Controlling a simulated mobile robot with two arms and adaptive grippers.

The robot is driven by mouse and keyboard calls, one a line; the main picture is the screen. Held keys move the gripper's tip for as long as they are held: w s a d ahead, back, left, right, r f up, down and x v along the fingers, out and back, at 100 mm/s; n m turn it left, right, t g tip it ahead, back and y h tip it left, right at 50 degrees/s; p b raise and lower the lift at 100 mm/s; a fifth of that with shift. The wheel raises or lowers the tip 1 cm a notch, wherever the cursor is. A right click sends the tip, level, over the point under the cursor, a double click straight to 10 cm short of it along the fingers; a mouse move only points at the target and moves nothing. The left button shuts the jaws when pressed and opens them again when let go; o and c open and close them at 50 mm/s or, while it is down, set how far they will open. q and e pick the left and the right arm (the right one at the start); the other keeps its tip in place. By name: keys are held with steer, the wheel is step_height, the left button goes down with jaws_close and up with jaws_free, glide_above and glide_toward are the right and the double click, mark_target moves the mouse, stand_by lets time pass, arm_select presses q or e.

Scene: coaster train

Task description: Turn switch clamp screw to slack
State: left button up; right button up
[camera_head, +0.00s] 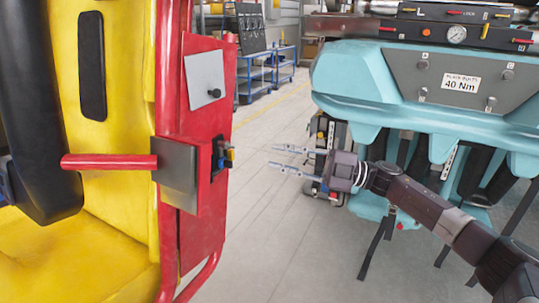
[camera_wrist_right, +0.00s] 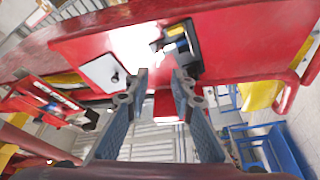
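A small black switch unit (camera_head: 221,151) with yellow and blue parts sits on the edge of the red panel, beside a grey bracket plate. It also shows in the wrist view (camera_wrist_right: 182,46), just beyond my fingertips and slightly right of centre. The clamp screw itself is too small to tell apart. My right gripper (camera_head: 276,156) points left toward the switch, with a clear gap between them. Its two fingers are apart and empty, as the wrist view also shows (camera_wrist_right: 161,77). My left gripper is not in view.
The red panel (camera_head: 206,225) belongs to a yellow seat (camera_head: 115,130) with a red bar (camera_head: 108,161). A grey plate (camera_head: 205,81) with a black knob is above the switch. A teal car (camera_head: 400,85) stands at right. Open floor (camera_head: 275,225) lies between.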

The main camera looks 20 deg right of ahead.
mark_target(231, 146)
steer(key=shift+o, duration=0.4)
steer(key=shift+o, duration=1.2)
steer(key=shift+a, duration=0.1)
steer(key=o, duration=0.5)
steer(key=a+n+p, duration=0.2)
steer(key=a+n+h+p, duration=0.1)
steer(key=a+n+p, duration=0.1)
steer(key=p, duration=0.1)
steer(key=a+n+h+p, duration=0.1)
steer(key=n+p, duration=0.1)
steer(key=shift+s+a+f, duration=0.2)
steer(key=shift+a+f, duration=0.05)
steer(key=shift+a, duration=0.15)
steer(key=w+a+r+n+t+h+p, duration=0.1)
steer(key=w+n+p, duration=0.1)
steer(key=w+a+r+n+t+h+p, duration=0.1)
steer(key=n+p, duration=0.1)
steer(key=p, duration=0.1)
steer(key=w+a+r+n+t+h+p, duration=0.1)
steer(key=w+n+h+p, duration=0.1)
steer(key=p, duration=0.1)
steer(key=shift+w+a+t, duration=0.3)
steer(key=shift+w+a, duration=0.05)
